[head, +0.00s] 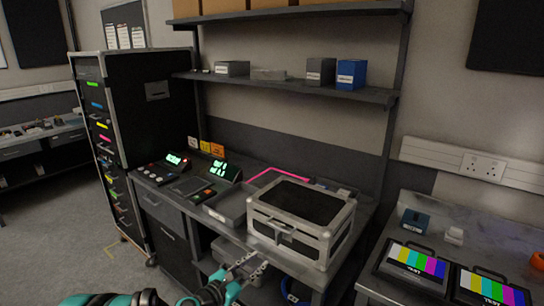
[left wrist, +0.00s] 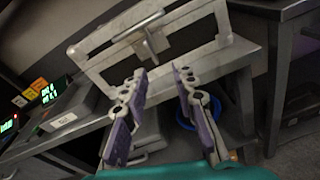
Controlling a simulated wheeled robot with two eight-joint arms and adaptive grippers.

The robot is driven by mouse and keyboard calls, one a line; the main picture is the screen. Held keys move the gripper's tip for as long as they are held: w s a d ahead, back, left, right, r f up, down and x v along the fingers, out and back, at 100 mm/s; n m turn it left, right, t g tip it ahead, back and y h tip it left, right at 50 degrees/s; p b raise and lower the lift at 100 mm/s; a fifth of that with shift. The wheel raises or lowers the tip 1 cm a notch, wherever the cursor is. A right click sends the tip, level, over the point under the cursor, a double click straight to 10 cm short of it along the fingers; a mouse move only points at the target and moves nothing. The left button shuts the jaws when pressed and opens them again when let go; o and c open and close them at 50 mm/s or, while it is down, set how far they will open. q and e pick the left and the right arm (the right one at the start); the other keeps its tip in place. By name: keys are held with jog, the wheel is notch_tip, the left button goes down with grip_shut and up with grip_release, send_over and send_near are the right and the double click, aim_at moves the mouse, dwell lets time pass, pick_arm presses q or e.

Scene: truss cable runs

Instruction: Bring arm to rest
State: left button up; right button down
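My left gripper (head: 249,267) reaches in from the bottom of the head view, in front of the workbench. In the left wrist view its two fingers (left wrist: 158,76) stand apart with nothing between them, so it is open and empty. Beyond the fingertips is a silver-framed case (head: 290,238) with a dark top, standing on the bench. The case also shows in the left wrist view (left wrist: 92,62), with a handle or latch on its front; a gap between it and the fingers is hard to judge. My right gripper is in neither view.
The bench (head: 352,222) also holds control boxes with lit green displays (head: 224,171). A blue round thing (head: 294,292) lies below the bench top. At right, a second bench carries colour-bar monitors (head: 413,264). A tall dark rack (head: 140,115) stands left; floor before it is clear.

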pick_arm(q)
jog(key=s+a+m+g+y, duration=0.2)
jog(key=s+a+m+y, duration=0.1)
jog(key=s+m, duration=0.5)
jog(key=s+a+m+g+y, duration=0.2)
jog(key=s+a+m+y, duration=0.2)
jog(key=s+m, duration=0.5)
jog(key=s+a+m+g+y, duration=0.2)
jog(key=s+a+m+y, duration=0.1)
jog(key=s+m, duration=0.5)
jog(key=s+a, duration=0.1)
jog(key=s, duration=0.2)
jog(key=shift+s+a+m, duration=0.3)
